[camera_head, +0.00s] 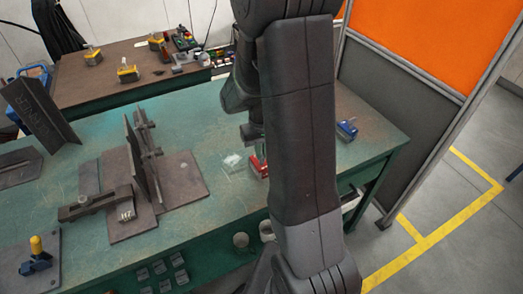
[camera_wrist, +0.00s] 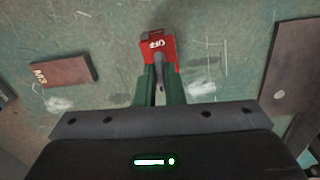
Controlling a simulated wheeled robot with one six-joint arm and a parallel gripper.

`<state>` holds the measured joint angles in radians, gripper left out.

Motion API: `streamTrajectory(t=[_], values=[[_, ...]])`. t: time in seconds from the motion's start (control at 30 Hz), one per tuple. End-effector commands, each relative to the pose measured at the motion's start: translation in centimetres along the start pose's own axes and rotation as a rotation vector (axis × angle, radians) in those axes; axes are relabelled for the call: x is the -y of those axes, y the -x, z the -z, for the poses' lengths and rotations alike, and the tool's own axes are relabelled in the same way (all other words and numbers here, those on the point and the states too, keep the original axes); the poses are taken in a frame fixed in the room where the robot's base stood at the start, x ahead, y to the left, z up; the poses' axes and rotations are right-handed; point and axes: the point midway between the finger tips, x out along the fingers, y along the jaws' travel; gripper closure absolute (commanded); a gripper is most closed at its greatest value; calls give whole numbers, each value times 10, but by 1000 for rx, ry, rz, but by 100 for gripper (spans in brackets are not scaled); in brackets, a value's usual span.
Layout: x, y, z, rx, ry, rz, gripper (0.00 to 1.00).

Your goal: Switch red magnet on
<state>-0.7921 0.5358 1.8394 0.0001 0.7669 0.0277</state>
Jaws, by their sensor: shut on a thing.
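The red magnet (camera_wrist: 157,45) sits on the green table in the wrist view, with the white word OFF on its face. Its grey lever (camera_wrist: 159,72) points toward my gripper. My gripper (camera_wrist: 159,78) has its two green fingers on either side of this lever and is shut on it.
A blue magnet (camera_head: 347,130) stands on the table right of my arm. Dark steel plates and a clamped fixture (camera_head: 143,160) fill the table's left half. In the wrist view a brown plate marked M3 (camera_wrist: 64,70) lies left and another plate (camera_wrist: 293,68) lies right.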

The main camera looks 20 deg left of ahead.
Motion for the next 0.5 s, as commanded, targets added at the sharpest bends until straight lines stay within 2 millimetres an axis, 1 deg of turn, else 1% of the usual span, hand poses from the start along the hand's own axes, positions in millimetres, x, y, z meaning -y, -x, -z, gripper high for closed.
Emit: streamTrajectory(t=[0.2, 0.5], values=[[0, 0, 1, -2, 118, 0, 100], [0, 1, 1, -2, 134, 0, 100]])
